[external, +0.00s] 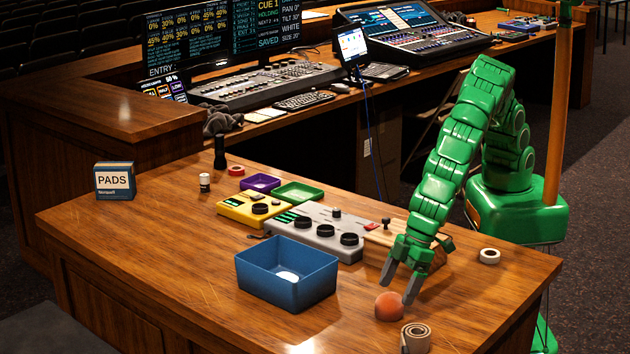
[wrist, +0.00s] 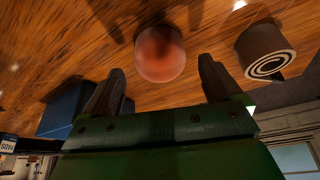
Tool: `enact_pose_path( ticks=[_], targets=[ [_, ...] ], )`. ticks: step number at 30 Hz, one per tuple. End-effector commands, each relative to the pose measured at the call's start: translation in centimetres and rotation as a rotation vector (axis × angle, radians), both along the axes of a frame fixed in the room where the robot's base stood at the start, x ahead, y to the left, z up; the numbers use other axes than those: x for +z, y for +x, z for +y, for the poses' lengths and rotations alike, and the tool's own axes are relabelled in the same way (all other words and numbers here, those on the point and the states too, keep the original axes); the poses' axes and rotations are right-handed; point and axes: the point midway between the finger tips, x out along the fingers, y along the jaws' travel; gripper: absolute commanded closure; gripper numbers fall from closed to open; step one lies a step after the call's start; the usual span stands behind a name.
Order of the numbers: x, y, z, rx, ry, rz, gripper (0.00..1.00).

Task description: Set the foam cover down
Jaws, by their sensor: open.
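The foam cover, a round reddish-orange ball (external: 389,306), sits on the desk near its front right edge. In the wrist view the foam cover (wrist: 160,53) lies between the lines of the two fingers, at about their tips. My gripper (external: 397,291) points down at it with the fingers spread. In the wrist view my gripper (wrist: 162,72) shows a gap on both sides of the foam cover, and nothing is held.
A rolled grey-brown strip (external: 415,338) stands close to the right of the foam cover. A blue bin (external: 287,289) with a white item inside is to the left. A grey control box (external: 316,235) and a white tape roll (external: 489,256) are behind. The front left desk is clear.

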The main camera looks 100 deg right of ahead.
Motion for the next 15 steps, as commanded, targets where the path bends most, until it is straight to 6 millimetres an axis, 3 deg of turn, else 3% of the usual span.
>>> enact_pose_path(
  ticks=[15],
  targets=[
    [6.4, -2.4, -0.9, 0.001, 0.002, -0.003, 0.08]
  ],
)
